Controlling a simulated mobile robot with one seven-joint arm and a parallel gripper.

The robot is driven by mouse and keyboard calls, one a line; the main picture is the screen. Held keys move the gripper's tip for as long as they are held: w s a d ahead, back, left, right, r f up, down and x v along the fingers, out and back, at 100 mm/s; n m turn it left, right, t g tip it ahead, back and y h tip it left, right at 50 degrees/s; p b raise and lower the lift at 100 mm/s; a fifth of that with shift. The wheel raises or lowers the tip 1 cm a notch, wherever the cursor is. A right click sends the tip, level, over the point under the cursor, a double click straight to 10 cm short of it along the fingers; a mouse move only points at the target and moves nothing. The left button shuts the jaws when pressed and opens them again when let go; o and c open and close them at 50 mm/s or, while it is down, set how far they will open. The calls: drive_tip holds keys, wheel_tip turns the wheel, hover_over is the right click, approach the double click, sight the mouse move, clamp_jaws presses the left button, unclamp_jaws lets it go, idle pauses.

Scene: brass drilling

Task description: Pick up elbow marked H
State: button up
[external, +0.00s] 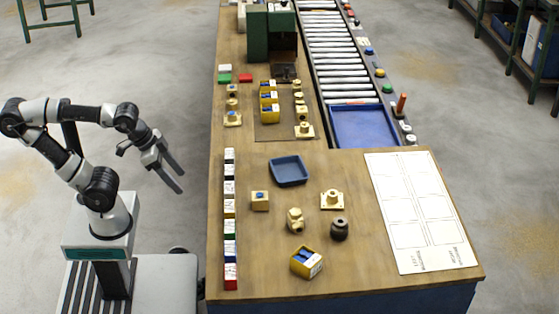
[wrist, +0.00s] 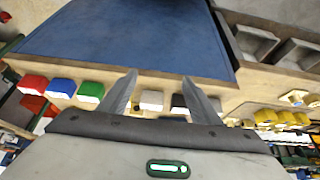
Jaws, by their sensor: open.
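No letter H is readable on any part, so I cannot tell which one is the marked elbow. A brass elbow-like fitting (external: 295,220) stands on the near part of the bench. A flanged brass fitting (external: 332,199) sits to its right and farther back. More brass fittings stand farther back, one of them (external: 304,130) on the brown mat. My gripper (external: 172,172) is open and empty, in the air left of the bench, clear of all parts. In the wrist view its two fingers (wrist: 160,76) are spread with nothing between them.
A row of coloured blocks (external: 230,207) lines the bench's left edge. A blue tray (external: 289,170), a brass block (external: 260,201), a dark round part (external: 339,229) and a yellow bin (external: 306,262) stand on the bench. A white sheet (external: 408,190) lies right; a roller conveyor (external: 333,55) runs behind.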

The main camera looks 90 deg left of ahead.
drive_tip(key=shift+c, duration=0.6)
drive_tip(key=w+d+r+n+g+h+p, duration=0.2)
drive_tip(key=w+d+r+n+p, duration=0.1)
drive_tip(key=w+r+n+p, duration=0.65)
drive_tip(key=w+d+r+n+g+h+p, duration=0.15)
drive_tip(key=w+r+n+p, duration=0.4)
drive_tip(key=w, duration=0.75)
drive_tip(key=n+g+p, duration=0.1)
drive_tip(key=n+p, duration=0.5)
drive_tip(key=p, duration=0.3)
hover_over(296, 212)
drive_tip(key=s+a, duration=0.1)
drive_tip(key=a, duration=0.1)
drive_tip(key=shift+h, duration=0.45)
wheel_tip(296, 212, down, 13)
drive_tip(key=shift+f, duration=0.1)
drive_tip(key=shift+x, duration=2.95)
drive_tip(key=shift+w, duration=0.2)
